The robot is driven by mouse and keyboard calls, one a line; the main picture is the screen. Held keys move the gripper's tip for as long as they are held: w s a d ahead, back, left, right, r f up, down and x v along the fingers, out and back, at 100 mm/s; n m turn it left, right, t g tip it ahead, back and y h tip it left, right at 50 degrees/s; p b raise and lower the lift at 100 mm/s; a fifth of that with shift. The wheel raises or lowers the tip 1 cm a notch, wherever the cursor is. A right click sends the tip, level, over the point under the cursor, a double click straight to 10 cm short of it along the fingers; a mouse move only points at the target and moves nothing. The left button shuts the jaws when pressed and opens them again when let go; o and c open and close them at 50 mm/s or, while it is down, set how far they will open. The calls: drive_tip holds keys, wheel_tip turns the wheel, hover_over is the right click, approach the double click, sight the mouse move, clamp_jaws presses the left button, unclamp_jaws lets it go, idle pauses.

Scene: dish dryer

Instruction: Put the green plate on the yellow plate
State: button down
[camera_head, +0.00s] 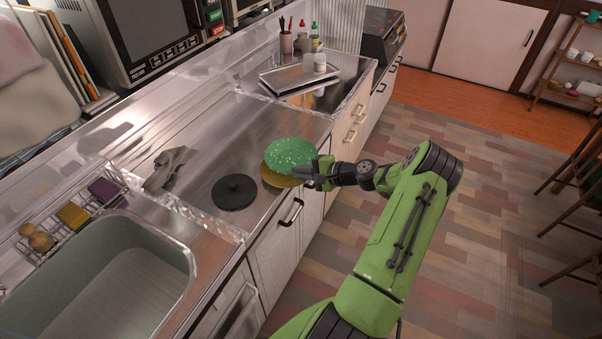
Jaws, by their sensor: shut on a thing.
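The green speckled plate (290,153) is at the front edge of the steel counter, tilted towards the camera. The yellow plate (277,180) shows just below it, mostly hidden behind the green plate. My gripper (308,172) comes in from the right and is shut on the green plate at its right edge. I cannot tell whether the two plates touch.
A black round lid (234,192) lies on the counter to the left of the plates. A grey cloth (169,168) lies further left, near the sink (95,280). A metal tray (299,75) with bottles nearby stands at the back. The counter behind the plates is clear.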

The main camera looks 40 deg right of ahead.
drive_tip(key=shift+r, duration=0.1)
drive_tip(key=shift+f+b, duration=0.3)
drive_tip(key=shift+f, duration=0.25)
drive_tip(key=c, duration=1.5)
unclamp_jaws()
drive_tip(key=shift+r, duration=0.15)
